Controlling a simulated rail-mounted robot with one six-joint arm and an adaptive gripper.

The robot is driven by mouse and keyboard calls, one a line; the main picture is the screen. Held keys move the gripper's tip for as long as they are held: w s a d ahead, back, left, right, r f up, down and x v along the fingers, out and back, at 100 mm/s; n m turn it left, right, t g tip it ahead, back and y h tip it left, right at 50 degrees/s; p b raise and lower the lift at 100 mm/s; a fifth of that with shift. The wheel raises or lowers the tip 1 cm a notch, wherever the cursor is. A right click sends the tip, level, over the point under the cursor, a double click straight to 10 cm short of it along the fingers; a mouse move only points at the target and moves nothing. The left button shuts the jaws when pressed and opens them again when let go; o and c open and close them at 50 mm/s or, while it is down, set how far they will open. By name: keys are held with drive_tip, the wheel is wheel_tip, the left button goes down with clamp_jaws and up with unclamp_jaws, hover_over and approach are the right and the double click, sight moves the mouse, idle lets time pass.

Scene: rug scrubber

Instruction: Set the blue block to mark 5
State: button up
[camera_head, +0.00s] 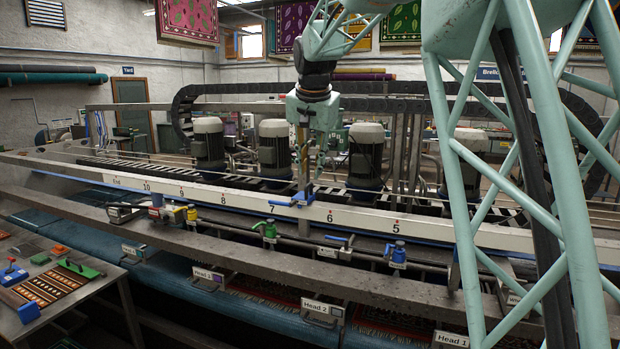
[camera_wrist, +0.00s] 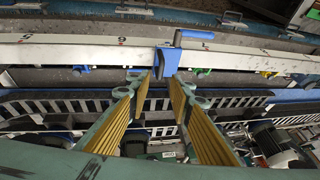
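The blue block (camera_head: 303,197) sits on the white numbered rail (camera_head: 235,199) between marks 7 and 6, with a blue handle (camera_head: 281,203) out to its left. In the wrist view the block (camera_wrist: 167,62) and its handle (camera_wrist: 195,34) are just beyond my fingertips. Mark 5 (camera_head: 396,226) is farther right along the rail; in the wrist view it is at the left (camera_wrist: 63,41). My gripper (camera_head: 304,178) points down over the block. In the wrist view (camera_wrist: 161,82) its yellow-lined fingers are apart, with nothing between their pads. Contact with the block cannot be told.
A pipe below the rail carries a green valve (camera_head: 268,231) and a blue valve (camera_head: 397,254). Grey motors (camera_head: 273,147) stand behind the rail. A side table (camera_head: 60,308) with small items is at the lower left. The rail between the block and mark 5 looks clear.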

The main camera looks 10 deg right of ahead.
sight(310, 183)
drive_tip(key=shift+x, duration=2.1)
drive_tip(key=shift+c, duration=0.2)
clamp_jaws()
